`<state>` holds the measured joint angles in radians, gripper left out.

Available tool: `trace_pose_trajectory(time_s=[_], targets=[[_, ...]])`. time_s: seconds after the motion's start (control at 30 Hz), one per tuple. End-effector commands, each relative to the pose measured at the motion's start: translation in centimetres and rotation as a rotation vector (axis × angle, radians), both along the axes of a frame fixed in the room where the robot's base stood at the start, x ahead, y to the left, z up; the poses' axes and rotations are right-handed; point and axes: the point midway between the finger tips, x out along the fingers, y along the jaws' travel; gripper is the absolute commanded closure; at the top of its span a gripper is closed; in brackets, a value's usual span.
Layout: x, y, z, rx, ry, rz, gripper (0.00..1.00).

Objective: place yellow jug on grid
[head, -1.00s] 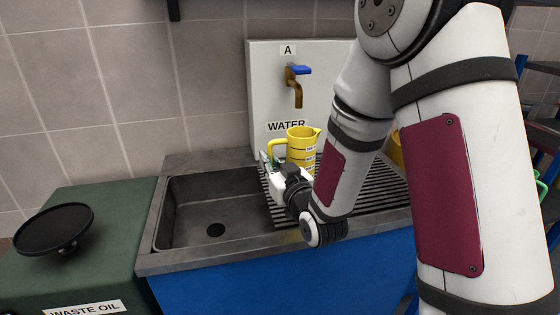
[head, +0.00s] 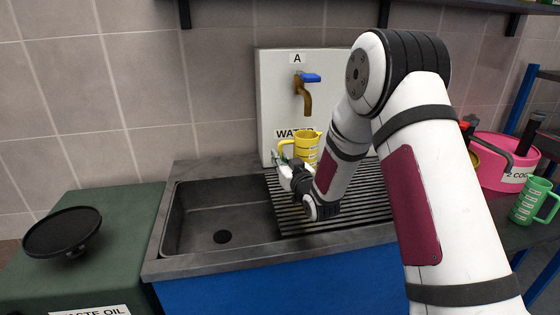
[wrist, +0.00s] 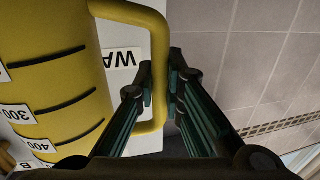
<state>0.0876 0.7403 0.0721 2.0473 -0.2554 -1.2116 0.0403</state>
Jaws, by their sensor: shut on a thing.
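The yellow jug (head: 307,149) is upright over the back of the dark slatted grid (head: 345,205), beneath the tap. I cannot tell whether its base touches the grid, since my arm and gripper hide it. My gripper (head: 281,160) is at the jug's left side. In the wrist view my gripper (wrist: 159,92) is shut on the handle of the jug (wrist: 60,75), with one finger on each side of the handle. Black lines and white number labels show on the jug's body.
The sink basin (head: 220,210) is left of the grid. The blue-handled tap (head: 304,92) is on a white panel (head: 275,80) behind. A green waste oil unit with a black dish (head: 62,232) stands left. A pink container (head: 492,160) and green jug (head: 533,201) are right.

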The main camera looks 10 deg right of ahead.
Motion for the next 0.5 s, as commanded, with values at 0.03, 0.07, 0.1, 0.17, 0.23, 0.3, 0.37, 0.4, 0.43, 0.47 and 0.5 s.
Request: trace_pose_trajectory(time_s=[0.03,0.07,0.1,0.17,0.23,0.3,0.37,0.4,0.43,0.47,0.5], targets=[[0.02,0.01,-0.44,0.000,0.000,0.000,1.00],[0.02,0.01,-0.50,0.000,-0.001,0.000,1.00],[0.01,0.01,-0.47,-0.001,-0.002,0.000,1.00],[0.00,0.02,-0.40,0.000,-0.003,0.000,1.00],[0.00,0.01,-0.40,0.000,-0.003,0.000,1.00],[0.01,0.01,-0.48,0.000,-0.003,0.000,1.00],[0.03,0.02,-0.69,0.000,-0.003,0.000,1.00],[0.03,0.01,-0.82,0.000,-0.003,0.000,1.00],[0.00,0.01,-0.76,-0.001,-0.002,0.000,0.83],[-0.01,0.01,-0.73,-0.001,-0.002,0.000,0.77],[-0.02,0.00,-0.72,-0.001,-0.002,0.000,0.70]])
